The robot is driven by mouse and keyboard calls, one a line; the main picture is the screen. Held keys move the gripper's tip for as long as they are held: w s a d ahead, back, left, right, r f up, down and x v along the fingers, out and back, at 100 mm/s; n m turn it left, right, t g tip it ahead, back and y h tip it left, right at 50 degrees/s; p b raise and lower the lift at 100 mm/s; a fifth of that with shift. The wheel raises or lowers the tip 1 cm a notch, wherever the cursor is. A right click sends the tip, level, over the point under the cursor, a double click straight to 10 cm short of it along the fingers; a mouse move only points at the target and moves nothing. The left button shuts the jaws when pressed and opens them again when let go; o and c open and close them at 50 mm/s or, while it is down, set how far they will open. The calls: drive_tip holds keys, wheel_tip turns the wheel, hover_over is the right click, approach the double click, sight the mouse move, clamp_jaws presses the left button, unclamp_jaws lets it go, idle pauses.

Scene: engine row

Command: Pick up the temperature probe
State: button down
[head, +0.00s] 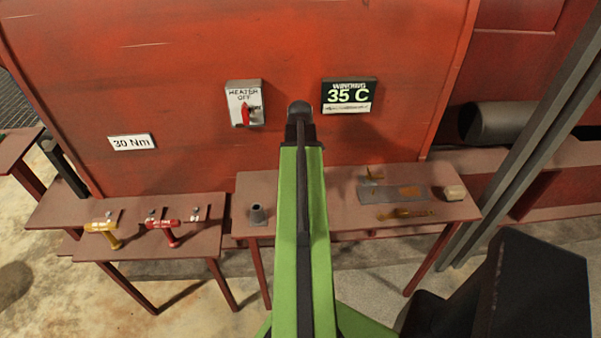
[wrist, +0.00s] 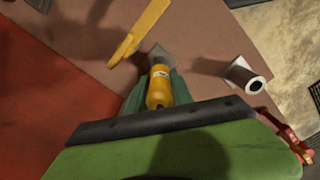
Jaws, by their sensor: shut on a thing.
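My gripper shows in the wrist view (wrist: 155,88), its green fingers shut around a small yellow-orange rounded body (wrist: 159,88) with a darker band. This may be the temperature probe; its shape is too small to tell for sure. A grey flat piece (wrist: 158,54) shows just beyond its far end; I cannot tell whether it is joined to it. In the head view my gripper (head: 300,108) is in front of the red casing, and the held thing is hidden there.
A yellow bar (wrist: 140,28) lies on the brown bench (wrist: 205,30). A grey hollow holder (head: 257,215) stands near the bench's left end. A grey plate (head: 375,194), brassy piece (head: 403,213) and beige block (head: 455,193) are on its right. Yellow (head: 103,229) and red (head: 163,228) tools lie on the left bench.

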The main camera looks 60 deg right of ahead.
idle(0.3)
wheel_tip(320, 180, up, 10)
drive_tip(key=p, duration=1)
drive_tip(key=shift+r, duration=0.1)
